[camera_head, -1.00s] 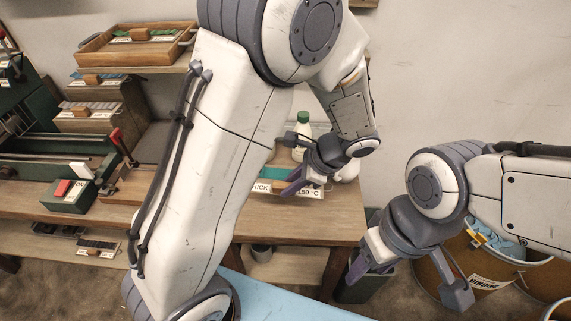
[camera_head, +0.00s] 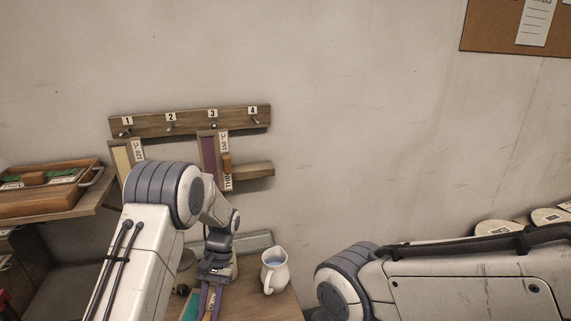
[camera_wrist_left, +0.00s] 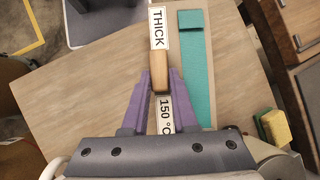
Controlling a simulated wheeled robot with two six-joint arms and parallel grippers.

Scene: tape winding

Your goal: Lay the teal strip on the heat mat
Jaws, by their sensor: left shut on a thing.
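My left gripper's purple fingers are shut on a wooden handle (camera_wrist_left: 159,70) set between the white labels "THICK" and "150 °C". A bit of the teal strip (camera_head: 191,307) shows at the bottom of the head view, beside my left gripper (camera_head: 210,304). Whether strip and handle are one piece is unclear. I cannot make out the heat mat. My right gripper is out of view; only its arm shows.
A wall rack (camera_head: 190,122) with numbered hooks holds a yellow panel (camera_head: 122,165) and a purple panel (camera_head: 208,158). A white jug (camera_head: 274,272) stands on the table right of my left gripper. A wooden tray (camera_head: 50,190) sits on the left shelf. A yellow sponge (camera_wrist_left: 275,127) lies at right.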

